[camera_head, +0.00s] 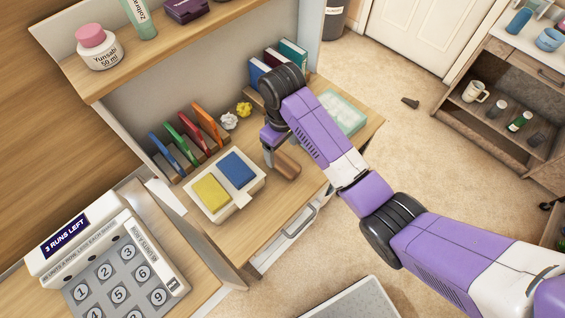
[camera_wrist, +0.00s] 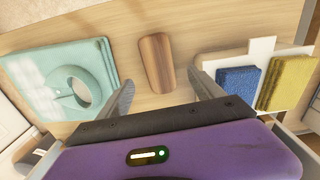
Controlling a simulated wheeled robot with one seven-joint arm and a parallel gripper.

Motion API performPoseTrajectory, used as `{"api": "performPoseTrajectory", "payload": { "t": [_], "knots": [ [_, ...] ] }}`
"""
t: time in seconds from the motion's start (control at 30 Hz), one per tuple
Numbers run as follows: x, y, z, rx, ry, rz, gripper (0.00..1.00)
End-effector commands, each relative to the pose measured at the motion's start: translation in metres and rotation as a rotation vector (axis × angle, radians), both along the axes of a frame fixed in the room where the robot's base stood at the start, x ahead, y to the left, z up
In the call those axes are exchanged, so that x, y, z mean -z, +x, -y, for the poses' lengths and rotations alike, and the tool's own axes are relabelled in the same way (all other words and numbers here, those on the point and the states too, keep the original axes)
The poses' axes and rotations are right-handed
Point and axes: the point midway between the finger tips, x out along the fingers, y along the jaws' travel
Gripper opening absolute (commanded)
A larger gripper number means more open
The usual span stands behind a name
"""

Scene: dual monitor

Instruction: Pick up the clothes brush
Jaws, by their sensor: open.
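The clothes brush appears to be the brown wooden oblong block (camera_head: 286,165) lying on the desk, near its front edge in the head view. Its bristles do not show. In the wrist view the same brush (camera_wrist: 157,62) lies beyond the fingertips, lined up with the gap between them. My gripper (camera_head: 269,156) points down just left of the brush in the head view. In the wrist view its two fingers (camera_wrist: 164,84) are apart with nothing between them.
A white tray (camera_head: 221,214) with yellow and blue pads stands left of the brush. A pale green item (camera_head: 342,112) lies on the right of the desk (camera_head: 290,215). Colourful upright folders (camera_head: 207,124) and crumpled paper (camera_head: 229,121) are behind. A shelf (camera_head: 150,55) hangs above.

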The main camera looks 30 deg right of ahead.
Motion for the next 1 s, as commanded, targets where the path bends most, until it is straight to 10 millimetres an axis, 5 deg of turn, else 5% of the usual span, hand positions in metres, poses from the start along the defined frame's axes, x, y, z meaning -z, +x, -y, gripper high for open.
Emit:
{"api": "performPoseTrajectory", "payload": {
  "t": [0.6,0.9,1.0],
  "knots": [
    [0.071,-0.001,0.002,-0.001,-0.002,-0.007,0.76],
    [0.075,-0.001,0.002,-0.001,-0.001,-0.005,0.76],
    [0.075,-0.001,0.002,-0.001,-0.001,-0.005,0.57]
  ]
}}
